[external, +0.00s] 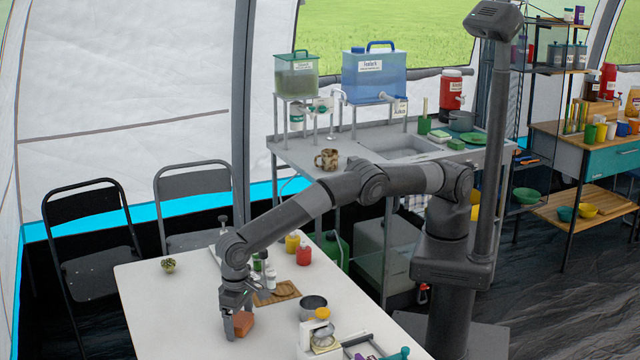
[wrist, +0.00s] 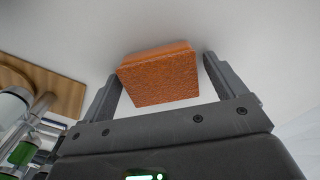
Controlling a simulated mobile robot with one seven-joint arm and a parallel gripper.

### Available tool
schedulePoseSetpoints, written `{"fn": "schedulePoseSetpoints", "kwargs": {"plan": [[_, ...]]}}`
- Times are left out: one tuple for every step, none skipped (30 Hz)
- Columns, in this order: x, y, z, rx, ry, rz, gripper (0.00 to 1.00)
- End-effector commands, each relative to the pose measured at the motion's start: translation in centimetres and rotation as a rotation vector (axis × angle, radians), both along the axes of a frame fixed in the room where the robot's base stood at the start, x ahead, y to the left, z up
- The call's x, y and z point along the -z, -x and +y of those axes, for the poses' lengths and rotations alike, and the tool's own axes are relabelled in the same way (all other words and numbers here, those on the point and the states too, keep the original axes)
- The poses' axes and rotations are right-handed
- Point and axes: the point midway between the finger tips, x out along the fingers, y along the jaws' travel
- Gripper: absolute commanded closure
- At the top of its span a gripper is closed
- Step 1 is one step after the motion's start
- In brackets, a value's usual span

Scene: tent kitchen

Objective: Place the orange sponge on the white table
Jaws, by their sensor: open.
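The orange sponge (external: 243,323) is a small block on the white table (external: 170,310), near its front left part. My gripper (external: 236,320) is low over the table at the sponge. In the wrist view the sponge (wrist: 158,77) lies between the two spread fingers of my gripper (wrist: 160,80), with a gap visible at the right finger and a smaller one at the left. The sponge appears to rest on the table surface; its underside is hidden.
A small plant (external: 168,265) is at the far left. The table's left part is clear.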

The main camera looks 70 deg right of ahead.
Motion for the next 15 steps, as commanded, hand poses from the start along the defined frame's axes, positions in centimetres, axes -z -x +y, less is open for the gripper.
{"fn": "schedulePoseSetpoints", "kwargs": {"plan": [[0.0, 0.0, 0.0, 0.0, 0.0, 0.0, 0.11], [0.0, 0.0, 0.0, 0.0, 0.0, 0.0, 0.11], [0.0, 0.0, 0.0, 0.0, 0.0, 0.0, 0.11], [0.0, 0.0, 0.0, 0.0, 0.0, 0.0, 0.11], [-0.1, 0.0, 0.0, 0.0, 0.0, 0.0, 0.11], [-0.3, 0.0, 0.0, 0.0, -0.001, 0.0, 0.11], [-0.5, 0.0, 0.0, 0.0, -0.001, 0.0, 0.11], [-0.8, 0.0, 0.0, 0.0, -0.001, 0.0, 0.11], [-1.3, 0.0, 0.1, 0.0, -0.002, -0.001, 0.11], [-1.8, 0.0, 0.1, 0.0, -0.003, -0.002, 0.11], [-2.3, 0.0, 0.1, 0.0, -0.004, -0.002, 0.11], [-3.1, 0.0, 0.1, 0.0, -0.004, -0.002, 0.11], [-3.7, 0.0, 0.1, 0.0, -0.004, -0.001, 0.11], [-4.3, 0.0, 0.1, 0.0, -0.004, -0.002, 0.11], [-5.3, 0.0, 0.1, 0.0, -0.004, -0.002, 0.11]]}}
